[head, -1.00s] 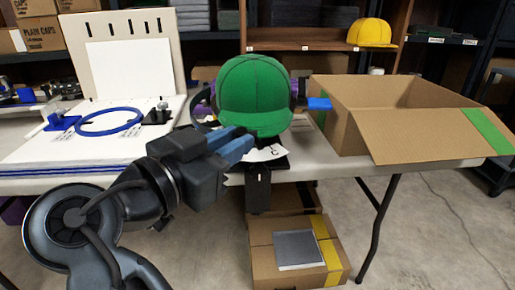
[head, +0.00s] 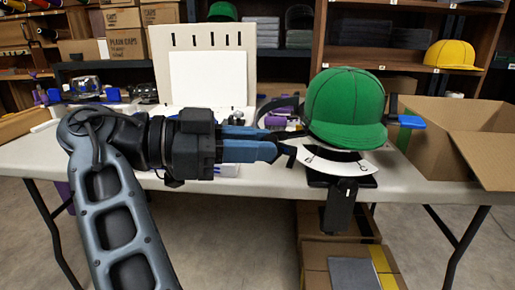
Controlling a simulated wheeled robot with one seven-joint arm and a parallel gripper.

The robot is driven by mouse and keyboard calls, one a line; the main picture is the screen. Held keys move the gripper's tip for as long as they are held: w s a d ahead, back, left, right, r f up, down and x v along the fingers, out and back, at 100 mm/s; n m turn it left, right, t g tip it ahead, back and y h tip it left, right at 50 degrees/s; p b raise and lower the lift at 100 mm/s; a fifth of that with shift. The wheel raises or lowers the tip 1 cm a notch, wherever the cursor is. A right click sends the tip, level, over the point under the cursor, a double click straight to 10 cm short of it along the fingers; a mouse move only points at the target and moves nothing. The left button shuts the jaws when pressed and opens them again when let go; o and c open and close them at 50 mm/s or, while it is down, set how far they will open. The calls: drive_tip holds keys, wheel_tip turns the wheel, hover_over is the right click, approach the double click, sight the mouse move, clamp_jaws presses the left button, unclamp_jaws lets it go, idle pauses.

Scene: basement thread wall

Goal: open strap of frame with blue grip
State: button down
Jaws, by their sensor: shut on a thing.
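The green cap (head: 345,108) sits on a dark cap frame at the table's front edge. The blue grip (head: 411,122) of this frame sticks out on the cap's right. A white curved scale (head: 340,163) lies under the brim, above a black mount (head: 338,205). The dark strap (head: 287,152) shows at the cap's lower left. My gripper (head: 277,143), with blue fingers, comes from the left and is shut on the strap's end, left of the cap. The fingers hide part of the strap, and the grasp itself is small in the picture.
An open cardboard box (head: 440,150) stands right of the cap. A white board (head: 207,85) and small machine parts stand behind my gripper on the table (head: 240,186). Cardboard boxes (head: 318,262) are under the table. A yellow cap (head: 452,54) is on the shelf.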

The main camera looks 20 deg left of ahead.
idle(0.4)
drive_tip(key=c, duration=1.3)
unclamp_jaws()
drive_tip(key=shift+o, duration=0.2)
drive_tip(key=shift+r, duration=0.15)
drive_tip(key=s+d+r+p, duration=0.1)
drive_tip(key=d+r+p, duration=0.4)
drive_tip(key=d+r, duration=0.5)
drive_tip(key=shift+d+r, duration=0.4)
drive_tip(key=shift+d, duration=0.35)
